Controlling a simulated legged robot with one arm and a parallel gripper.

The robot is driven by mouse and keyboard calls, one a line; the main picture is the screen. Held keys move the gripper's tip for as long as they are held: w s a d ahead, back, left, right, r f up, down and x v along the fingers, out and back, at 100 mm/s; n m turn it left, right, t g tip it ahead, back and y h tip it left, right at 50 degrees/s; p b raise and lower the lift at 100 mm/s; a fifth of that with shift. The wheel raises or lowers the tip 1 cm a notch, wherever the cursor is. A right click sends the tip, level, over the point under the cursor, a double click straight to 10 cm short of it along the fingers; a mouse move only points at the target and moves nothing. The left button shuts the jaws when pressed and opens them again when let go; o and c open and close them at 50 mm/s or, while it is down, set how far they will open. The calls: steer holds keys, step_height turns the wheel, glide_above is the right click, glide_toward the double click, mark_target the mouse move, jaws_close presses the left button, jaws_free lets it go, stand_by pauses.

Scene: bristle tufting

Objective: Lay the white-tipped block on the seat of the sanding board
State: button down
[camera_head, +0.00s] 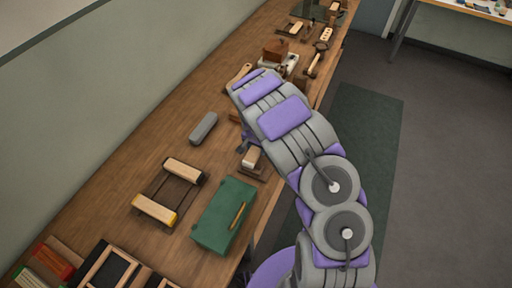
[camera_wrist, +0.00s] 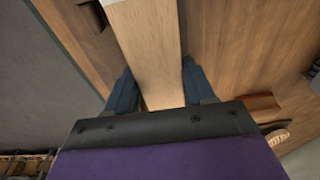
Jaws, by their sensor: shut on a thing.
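My gripper (camera_wrist: 160,88) is shut on a light wooden block (camera_wrist: 150,45), which runs up out of the top of the wrist view between the two dark fingers. In the head view a block with a pale white end (camera_head: 251,156) shows just below my wrist, and appears to be this held block. The fingers are mostly hidden behind my arm in the head view.
A dark rack (camera_head: 170,190) holds a black-tipped block (camera_head: 183,170) and a yellow-tipped block (camera_head: 154,210). A green box (camera_head: 215,217) with a pencil-like stick stands close by. A grey bar (camera_head: 203,128) lies left of my wrist. Several tools crowd the far bench (camera_head: 140,137).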

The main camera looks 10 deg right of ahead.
mark_target(256, 149)
steer(key=shift+s+d+f, duration=0.15)
steer(key=shift+s+f, duration=0.25)
steer(key=shift+f, duration=0.05)
steer(key=c, duration=0.8)
jaws_free()
steer(key=o, duration=0.3)
steer(key=shift+w+d, duration=0.1)
steer(key=shift+w, duration=0.2)
steer(key=shift+o, duration=0.9)
steer(key=shift+r, duration=0.15)
steer(key=o, duration=0.3)
steer(key=shift+a, duration=0.2)
steer(key=shift+w+r, duration=0.1)
steer(key=shift+r, duration=0.05)
steer(key=shift+s+a+r+p, duration=0.15)
steer(key=shift+r+p, duration=0.25)
steer(key=shift+r, duration=0.9)
steer(key=shift+s+r+p, duration=0.1)
steer(key=shift+r+p, duration=0.35)
steer(key=shift+r, duration=0.8)
steer(key=shift+s+a+r+p, duration=0.15)
steer(key=shift+r+p, duration=0.25)
steer(key=shift+r, duration=0.9)
